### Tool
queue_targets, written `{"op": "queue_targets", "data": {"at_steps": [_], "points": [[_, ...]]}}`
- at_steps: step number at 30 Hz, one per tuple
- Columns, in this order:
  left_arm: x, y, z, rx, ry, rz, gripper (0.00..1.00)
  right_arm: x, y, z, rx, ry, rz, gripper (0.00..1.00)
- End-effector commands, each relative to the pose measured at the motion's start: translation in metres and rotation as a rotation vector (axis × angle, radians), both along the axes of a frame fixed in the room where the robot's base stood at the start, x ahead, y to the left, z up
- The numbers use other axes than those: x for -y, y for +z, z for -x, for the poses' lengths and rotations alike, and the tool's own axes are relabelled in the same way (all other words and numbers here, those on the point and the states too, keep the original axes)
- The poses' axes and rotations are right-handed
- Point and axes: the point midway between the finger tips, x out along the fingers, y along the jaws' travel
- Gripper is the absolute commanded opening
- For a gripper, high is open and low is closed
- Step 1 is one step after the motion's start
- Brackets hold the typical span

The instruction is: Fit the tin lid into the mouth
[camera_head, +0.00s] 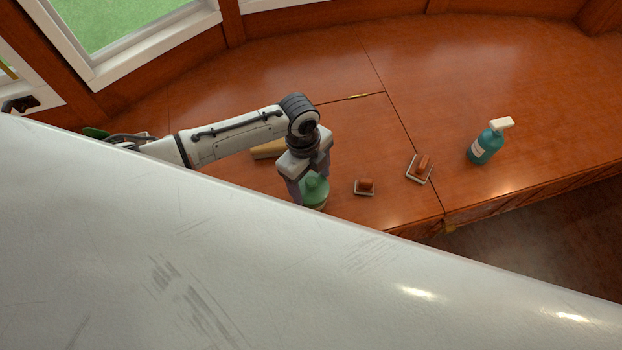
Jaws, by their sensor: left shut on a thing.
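My left gripper (305,193) reaches down to the wooden counter with its fingers shut on a green lid (316,187) with a raised, rounded top. A paler green band shows just under the lid, between and below the fingers. I cannot tell whether this band is the tin or part of the lid, nor whether the lid is seated in a mouth. The gripper and a large pale surface in front hide much of this spot. My right gripper is not in view.
Two small trays with brown blocks, a nearer one (364,194) and a tilted one (411,176), lie to the right. A teal spray bottle (484,147) stands farther right. A tan block (268,149) lies behind my left arm. The counter's back right is clear.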

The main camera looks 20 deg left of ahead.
Motion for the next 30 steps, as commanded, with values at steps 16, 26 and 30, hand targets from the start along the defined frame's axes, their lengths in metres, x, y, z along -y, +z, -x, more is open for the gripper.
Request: {"op": "queue_targets", "data": {"at_steps": [16, 26, 30], "points": [[0.0, -0.013, 0.0, -0.001, -0.001, 0.0, 0.75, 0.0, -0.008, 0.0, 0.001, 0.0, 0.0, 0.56], [0.0, -0.012, 0.0, 0.0, -0.001, 0.0, 0.92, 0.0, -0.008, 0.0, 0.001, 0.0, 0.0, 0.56], [-0.001, -0.007, -0.001, 0.002, 0.0, 0.001, 0.92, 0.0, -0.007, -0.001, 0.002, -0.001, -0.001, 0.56]]}}
